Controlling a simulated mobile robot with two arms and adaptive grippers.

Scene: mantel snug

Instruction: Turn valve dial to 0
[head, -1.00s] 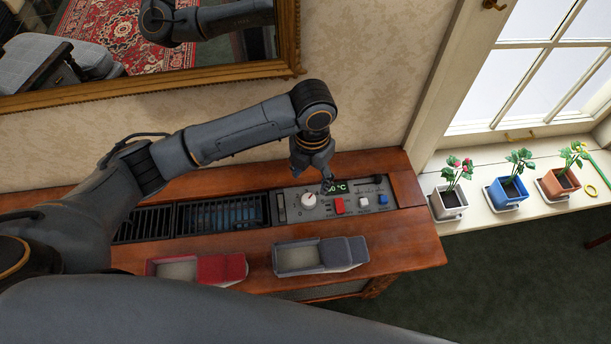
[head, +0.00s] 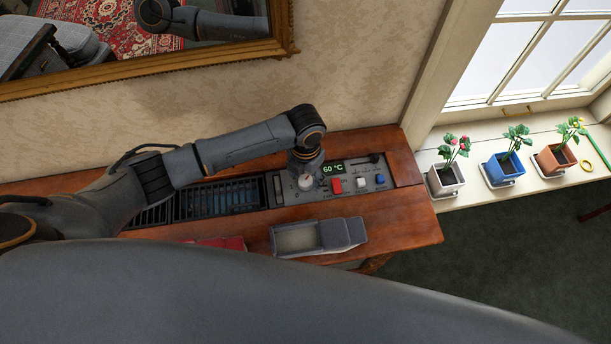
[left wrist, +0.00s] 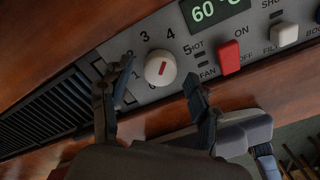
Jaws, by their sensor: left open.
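The valve dial (left wrist: 157,76) is a white round knob with a red mark, on a grey panel. Numbers 2 to 5 are readable around it; a 1 shows near the left finger, and 0 cannot be made out. The red mark points up toward the 3 and 4 side. My left gripper (left wrist: 158,88) is open, with one finger on each side of the dial; contact cannot be told. In the head view my left gripper (head: 305,170) hangs right over the dial (head: 305,184) and partly hides it. My right gripper is not in view.
A display (head: 333,169) reads 60 °C beside a red switch (head: 335,186), a white button (head: 361,183) and a blue button (head: 380,180). Dark grilles (head: 222,196) lie left of the dial. Potted plants stand on the sill.

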